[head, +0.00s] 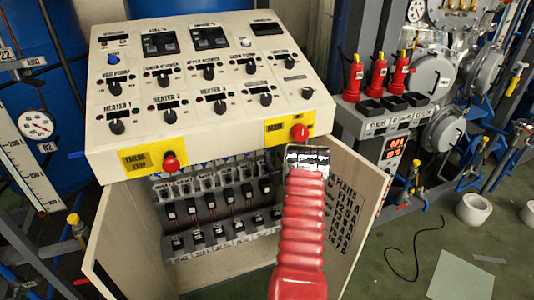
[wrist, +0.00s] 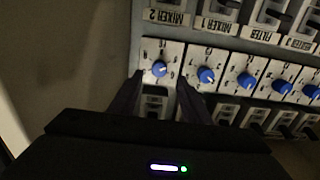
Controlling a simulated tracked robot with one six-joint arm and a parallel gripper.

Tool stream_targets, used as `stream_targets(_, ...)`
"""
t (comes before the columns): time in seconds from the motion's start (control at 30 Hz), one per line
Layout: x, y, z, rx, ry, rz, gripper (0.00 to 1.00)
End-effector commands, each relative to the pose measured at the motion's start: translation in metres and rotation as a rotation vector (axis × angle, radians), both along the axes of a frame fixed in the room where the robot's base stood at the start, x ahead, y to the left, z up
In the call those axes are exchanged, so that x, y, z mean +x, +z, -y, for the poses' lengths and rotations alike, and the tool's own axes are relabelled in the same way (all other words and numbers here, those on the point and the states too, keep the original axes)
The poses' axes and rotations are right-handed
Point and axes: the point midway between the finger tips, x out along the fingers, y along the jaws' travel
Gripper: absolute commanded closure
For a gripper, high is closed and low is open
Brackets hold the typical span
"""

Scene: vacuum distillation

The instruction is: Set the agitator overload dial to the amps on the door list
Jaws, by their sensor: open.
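In the wrist view my gripper (wrist: 160,80) is open. Its two dark fingers stand on either side of the leftmost blue dial (wrist: 159,69), with a gap to the knob; whether they touch its plate I cannot tell. More blue dials run to the right of it, the nearest one (wrist: 206,75) beside my right finger. The labels I can read above are mixer 2, mixer 1 and filter; no agitator label is readable. In the head view the door list (head: 342,212) is on the open right door, partly behind my red arm; its figures are too small to read.
The control console (head: 210,90) overhangs the open cabinet, with red stop buttons (head: 170,163) and (head: 299,132) on its front edge. The left door (head: 125,245) also stands open. Breaker rows (head: 225,198) fill the cabinet. Vessels and gauges stand at the right.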

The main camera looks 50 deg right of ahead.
Motion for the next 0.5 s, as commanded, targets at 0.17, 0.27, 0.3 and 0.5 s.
stream_targets(0.17,0.019,0.000,0.011,-0.001,0.001,0.001,0.57)
stream_targets(0.27,0.029,0.000,0.017,-0.002,0.001,0.001,0.57)
stream_targets(0.3,0.033,0.001,0.019,-0.002,0.001,0.001,0.57)
stream_targets(0.5,0.048,0.000,0.029,-0.001,0.000,0.001,0.57)
